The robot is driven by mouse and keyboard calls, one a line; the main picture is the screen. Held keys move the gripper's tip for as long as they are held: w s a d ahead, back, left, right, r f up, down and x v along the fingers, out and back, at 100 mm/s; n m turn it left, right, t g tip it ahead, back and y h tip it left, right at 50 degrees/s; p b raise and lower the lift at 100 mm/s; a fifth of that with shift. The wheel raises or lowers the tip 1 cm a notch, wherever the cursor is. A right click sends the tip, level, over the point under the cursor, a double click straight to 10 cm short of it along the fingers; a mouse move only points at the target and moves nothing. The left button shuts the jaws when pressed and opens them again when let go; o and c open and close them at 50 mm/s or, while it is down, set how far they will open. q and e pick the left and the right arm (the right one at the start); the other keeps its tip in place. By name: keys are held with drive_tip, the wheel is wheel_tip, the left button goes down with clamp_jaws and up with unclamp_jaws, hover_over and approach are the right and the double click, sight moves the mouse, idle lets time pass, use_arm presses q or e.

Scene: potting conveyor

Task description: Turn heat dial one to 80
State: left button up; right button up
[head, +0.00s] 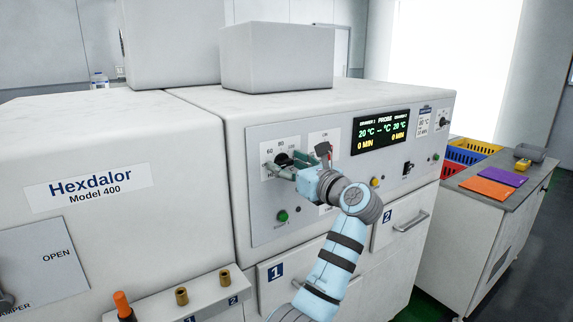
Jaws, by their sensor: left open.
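Heat dial one (283,159) is a dark knob at the upper left of the grey control panel, with a printed scale around it where 60, 80 and 100 can be made out. My left gripper (276,166) is open at the dial, its fingers beside the knob and covering part of it and its scale. I cannot tell whether they touch it, and the pointer's setting is not clear. The display (381,132) reads 20 °C on both sides and 0 MIN. My right gripper is not in view.
A green button (282,216) is below the dial. Drawers one (276,272) and two (404,222) are under the panel. A side bench (470,196) with coloured trays stands at right.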

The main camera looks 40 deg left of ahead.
use_arm(q)
drive_tip(key=c, duration=1.2)
drive_tip(key=shift+o, duration=0.2)
drive_tip(key=shift+r, duration=0.1)
drive_tip(key=shift+r+m+p, duration=0.1)
drive_tip(key=shift+m+p, duration=0.9)
drive_tip(key=shift+p, duration=0.15)
drive_tip(key=m+p, duration=0.9)
drive_tip(key=p, duration=0.1)
drive_tip(key=shift+d+m+p, duration=0.1)
drive_tip(key=shift+m+p, duration=0.3)
drive_tip(key=m+p, duration=0.1)
drive_tip(key=m, duration=0.1)
drive_tip(key=shift+m, duration=0.3)
drive_tip(key=shift+f+m, duration=0.2)
drive_tip(key=shift+m, duration=1.5)
